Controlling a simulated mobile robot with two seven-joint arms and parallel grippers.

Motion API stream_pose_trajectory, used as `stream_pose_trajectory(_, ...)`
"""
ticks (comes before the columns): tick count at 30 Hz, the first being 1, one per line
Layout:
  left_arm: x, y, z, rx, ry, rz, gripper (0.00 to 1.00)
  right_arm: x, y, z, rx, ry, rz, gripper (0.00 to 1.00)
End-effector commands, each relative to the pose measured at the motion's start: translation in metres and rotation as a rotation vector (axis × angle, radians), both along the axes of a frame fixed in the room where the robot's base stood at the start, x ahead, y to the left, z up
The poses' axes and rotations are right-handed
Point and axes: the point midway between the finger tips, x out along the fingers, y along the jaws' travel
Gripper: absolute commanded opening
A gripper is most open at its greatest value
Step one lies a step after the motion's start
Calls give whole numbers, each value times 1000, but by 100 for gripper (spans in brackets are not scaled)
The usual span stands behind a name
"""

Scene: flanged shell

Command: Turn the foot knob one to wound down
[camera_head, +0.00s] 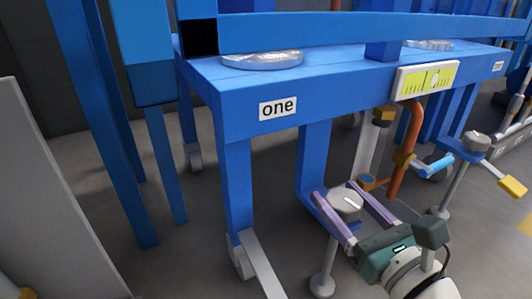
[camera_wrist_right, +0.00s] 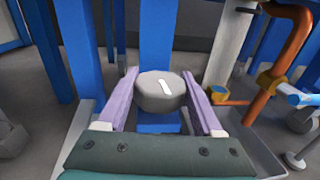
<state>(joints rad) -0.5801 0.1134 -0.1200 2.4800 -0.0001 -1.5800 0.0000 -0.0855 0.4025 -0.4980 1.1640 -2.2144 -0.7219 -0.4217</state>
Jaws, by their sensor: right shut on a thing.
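The foot knob one (camera_head: 345,202) is a grey round knob with a white line on its top, on a thin post with a round foot pad (camera_head: 322,284) at the floor. The label "one" (camera_head: 277,107) is on the blue frame above. My right gripper (camera_head: 356,204) is shut on the knob, with a purple finger on either side. In the right wrist view the knob (camera_wrist_right: 160,91) sits between the fingertips, its white line slightly tilted. The foot pad looks to be at floor level, but I cannot tell whether it touches. My left gripper is not in view.
A blue frame leg (camera_head: 237,180) with a caster stands left of the knob. A spirit level (camera_head: 427,80) is on the frame's front. An orange pipe (camera_head: 405,148) with a blue-handled valve is just behind the gripper. Another grey knob (camera_head: 476,141) stands at right.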

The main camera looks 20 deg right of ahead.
Motion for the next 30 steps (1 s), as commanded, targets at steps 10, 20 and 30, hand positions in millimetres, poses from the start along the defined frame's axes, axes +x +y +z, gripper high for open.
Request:
stream_pose_trajectory(10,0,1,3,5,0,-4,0,0,1,0,7,2,-197,12)
stream_pose_trajectory(20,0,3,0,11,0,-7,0,0,0,-1,5,3,-484,12)
stream_pose_trajectory(30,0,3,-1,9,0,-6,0,0,-1,0,-1,2,-702,12)
